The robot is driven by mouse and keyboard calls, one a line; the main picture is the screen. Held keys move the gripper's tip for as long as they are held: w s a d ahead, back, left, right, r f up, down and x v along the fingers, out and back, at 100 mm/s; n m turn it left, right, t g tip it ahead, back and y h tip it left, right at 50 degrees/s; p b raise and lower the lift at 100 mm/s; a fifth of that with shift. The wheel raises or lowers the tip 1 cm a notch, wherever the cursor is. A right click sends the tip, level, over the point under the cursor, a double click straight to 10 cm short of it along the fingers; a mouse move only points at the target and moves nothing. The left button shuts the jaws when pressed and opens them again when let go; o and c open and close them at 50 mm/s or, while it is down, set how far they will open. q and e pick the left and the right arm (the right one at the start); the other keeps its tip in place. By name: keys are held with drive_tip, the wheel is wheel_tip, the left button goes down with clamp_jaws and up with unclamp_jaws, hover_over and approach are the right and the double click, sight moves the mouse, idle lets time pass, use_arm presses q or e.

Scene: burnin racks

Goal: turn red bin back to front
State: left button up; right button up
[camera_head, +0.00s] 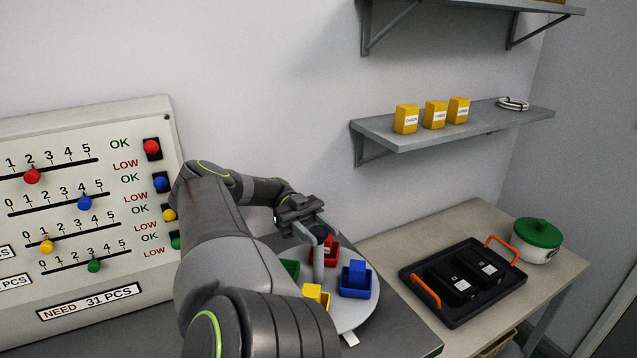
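A round light-grey turntable (345,318) carries small coloured bins. The red bin (331,251) is at its back, with a white label and red contents. The blue bin (357,284) is at the right, the yellow bin (315,295) at the front and the green bin (291,268) at the left, partly hidden by my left arm. My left gripper (317,256) points down over the turntable, just in front of and left of the red bin, overlapping it in the picture. Contact and finger opening are unclear. My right gripper is not in view.
A white tab (350,340) sits at the turntable's front edge. A panel (90,205) with coloured sliders stands at the left. A black tray (455,312) with orange handles and a green-lidded pot (538,240) are on the right table. A shelf (390,138) holds yellow boxes.

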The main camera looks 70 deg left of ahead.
use_arm(q)
drive_tip(key=o, duration=0.3)
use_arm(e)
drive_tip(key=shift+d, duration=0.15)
use_arm(q)
drive_tip(key=shift+r, duration=0.1)
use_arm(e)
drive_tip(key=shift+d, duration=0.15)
use_arm(q)
drive_tip(key=shift+r, duration=0.25)
wheel_tip(320, 180, up, 8)
drive_tip(key=p, duration=0.5)
drive_tip(key=shift+f, duration=0.2)
drive_tip(key=shift+r+p, duration=0.9)
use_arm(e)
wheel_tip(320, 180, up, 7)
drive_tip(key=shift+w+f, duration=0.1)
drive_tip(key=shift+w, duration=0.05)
